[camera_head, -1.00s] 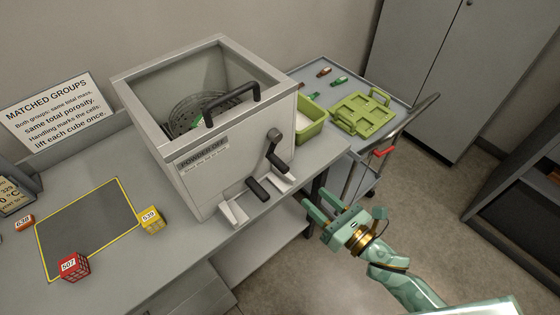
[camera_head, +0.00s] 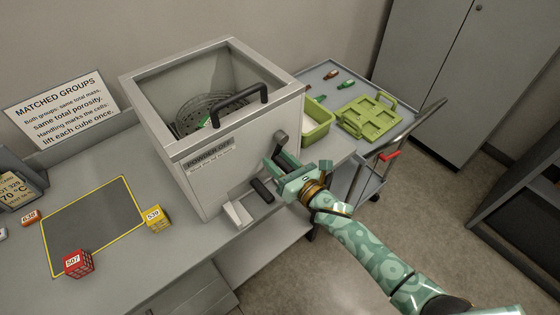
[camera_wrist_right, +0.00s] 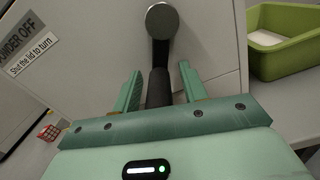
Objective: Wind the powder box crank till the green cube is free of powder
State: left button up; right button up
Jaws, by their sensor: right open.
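The grey powder box (camera_head: 245,160) stands on the bench, with a perforated drum (camera_head: 188,118) visible inside. A small patch of green, which looks like the green cube (camera_head: 204,122), shows at the drum; most of it is hidden. The crank (camera_head: 281,137) is on the box's front right, its arm pointing down. In the right wrist view the dark crank grip (camera_wrist_right: 159,88) lies between the fingers of my right gripper (camera_wrist_right: 160,90), with gaps beside it. My right gripper (camera_head: 283,173) is open around the grip. My left gripper is out of view.
A black handle (camera_head: 240,106) spans the box top; I cannot tell whether a clear lid is shut. Right are a green bin (camera_head: 318,128) and cart (camera_head: 350,75). Numbered cubes lie left by a mat (camera_head: 95,225).

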grip_shut()
jog(key=shift+a, duration=0.1)
jog(key=m, duration=0.1)
jog(key=a+r+m+p, duration=0.1)
jog(key=m, duration=0.1)
jog(key=shift+s+r, duration=0.1)
jog(key=shift+s, duration=0.3)
jog(key=shift+s+a+r+m+p, duration=0.2)
jog(key=shift+r+m+p, duration=0.15)
jog(key=shift+m, duration=0.6)
jog(key=shift+s+a+r+m+p, duration=0.1)
jog(key=shift+a+r+m+p, duration=0.15)
jog(key=shift+m, duration=0.7)
jog(key=shift+r, duration=0.1)
jog(key=shift+d, duration=0.1)
